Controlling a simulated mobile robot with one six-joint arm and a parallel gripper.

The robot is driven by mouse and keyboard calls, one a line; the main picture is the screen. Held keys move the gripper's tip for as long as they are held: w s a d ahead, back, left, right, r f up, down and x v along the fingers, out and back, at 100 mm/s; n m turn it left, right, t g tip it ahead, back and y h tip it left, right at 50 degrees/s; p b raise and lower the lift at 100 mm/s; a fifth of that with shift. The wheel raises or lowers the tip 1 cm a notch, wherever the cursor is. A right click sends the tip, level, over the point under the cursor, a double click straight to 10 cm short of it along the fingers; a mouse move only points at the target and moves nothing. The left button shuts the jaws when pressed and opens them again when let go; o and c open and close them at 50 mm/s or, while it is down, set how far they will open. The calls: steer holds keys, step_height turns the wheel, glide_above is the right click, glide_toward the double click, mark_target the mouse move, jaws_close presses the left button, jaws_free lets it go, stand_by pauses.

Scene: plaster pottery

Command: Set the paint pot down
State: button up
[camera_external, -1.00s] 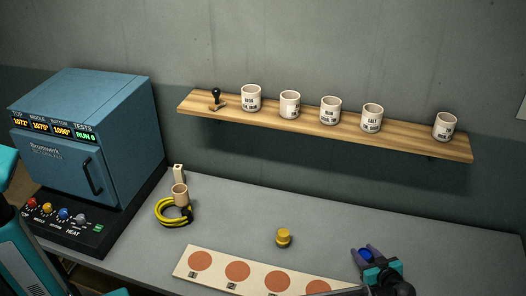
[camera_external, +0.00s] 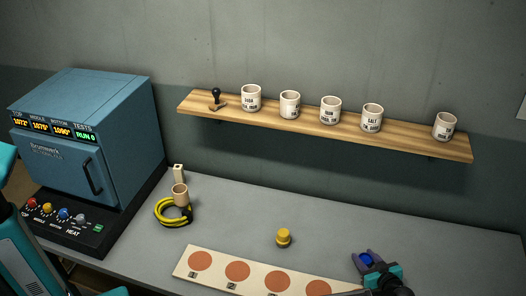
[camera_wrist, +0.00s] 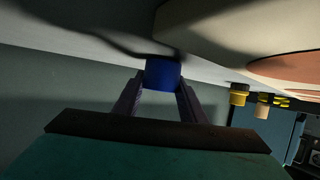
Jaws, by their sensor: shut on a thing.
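A blue paint pot (camera_external: 366,259) sits between the fingers of my gripper (camera_external: 368,258) at the right of the bench. In the wrist view the blue pot (camera_wrist: 162,74) is between both fingertips, and my gripper (camera_wrist: 160,84) is shut on it. The pot is close to the bench top; I cannot tell whether its base touches it. A yellow pot (camera_external: 283,237) stands on the bench to the left of my gripper. It also shows in the wrist view (camera_wrist: 239,94).
A board with orange discs (camera_external: 225,284) lies along the front, left of my gripper. A yellow coiled cable (camera_external: 166,213) and a beige cup (camera_external: 181,196) are by the blue kiln (camera_external: 95,130). A shelf (camera_external: 460,152) holds several labelled pots. The bench behind my gripper (camera_external: 400,225) is clear.

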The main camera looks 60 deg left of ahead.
steer(key=shift+f, duration=0.2)
steer(key=o, duration=1.1)
steer(key=shift+c, duration=0.2)
steer(key=shift+r, duration=0.2)
steer(key=b+v, duration=0.1)
steer(key=v, duration=1.1)
steer(key=shift+d+f, duration=0.1)
